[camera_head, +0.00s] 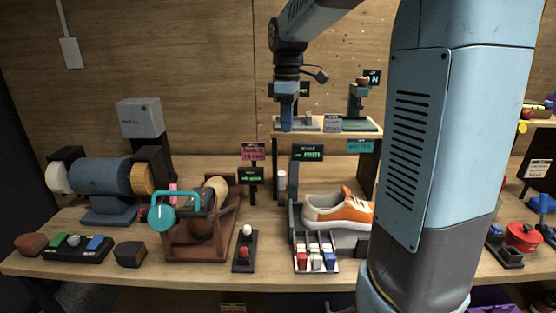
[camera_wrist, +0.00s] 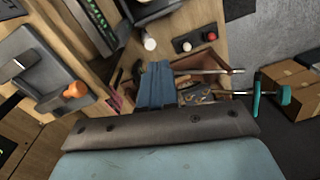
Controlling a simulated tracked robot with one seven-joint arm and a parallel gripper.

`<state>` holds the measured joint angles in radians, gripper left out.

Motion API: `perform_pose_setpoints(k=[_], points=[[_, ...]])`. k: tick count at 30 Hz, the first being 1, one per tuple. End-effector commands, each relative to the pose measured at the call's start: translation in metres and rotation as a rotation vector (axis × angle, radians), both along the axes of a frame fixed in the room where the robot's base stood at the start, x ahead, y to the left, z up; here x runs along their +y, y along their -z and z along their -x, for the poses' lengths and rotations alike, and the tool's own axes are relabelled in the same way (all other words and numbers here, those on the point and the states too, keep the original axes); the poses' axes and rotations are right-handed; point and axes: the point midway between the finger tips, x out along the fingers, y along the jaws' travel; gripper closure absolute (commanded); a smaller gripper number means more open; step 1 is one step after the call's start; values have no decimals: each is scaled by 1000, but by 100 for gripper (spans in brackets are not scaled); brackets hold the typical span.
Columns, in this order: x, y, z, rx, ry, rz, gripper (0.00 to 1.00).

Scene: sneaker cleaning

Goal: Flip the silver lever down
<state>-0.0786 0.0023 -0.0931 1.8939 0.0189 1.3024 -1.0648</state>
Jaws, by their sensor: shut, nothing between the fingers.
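My gripper (camera_head: 287,122) is shut and empty, its blue fingers pointing down at the left end of the raised shelf at the back. Its closed fingers also show in the wrist view (camera_wrist: 155,82). A small pale grey upright piece (camera_head: 309,118), possibly the silver lever, stands on a dark base plate just right of the fingers. I cannot tell whether the fingers touch that plate. In the wrist view, a grey plate (camera_wrist: 32,50) lies left of the fingers, with an orange-tipped part (camera_wrist: 75,90) standing out from it.
A green device (camera_head: 357,100) stands farther right on the shelf (camera_head: 345,134). Below are an orange-and-white sneaker (camera_head: 340,210), a wooden frame with a teal handle (camera_head: 172,205), and a bench grinder (camera_head: 95,185). My blue column covers the right side of the head view.

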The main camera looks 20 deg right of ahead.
Motion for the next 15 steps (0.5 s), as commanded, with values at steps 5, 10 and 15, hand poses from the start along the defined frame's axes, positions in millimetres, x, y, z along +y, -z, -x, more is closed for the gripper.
perform_pose_setpoints(k=[5,10,15], points=[[2,19,-42,89,-169,-8,100],[4,32,-65,140,-275,-20,100],[5,36,-72,159,-315,-26,100]])
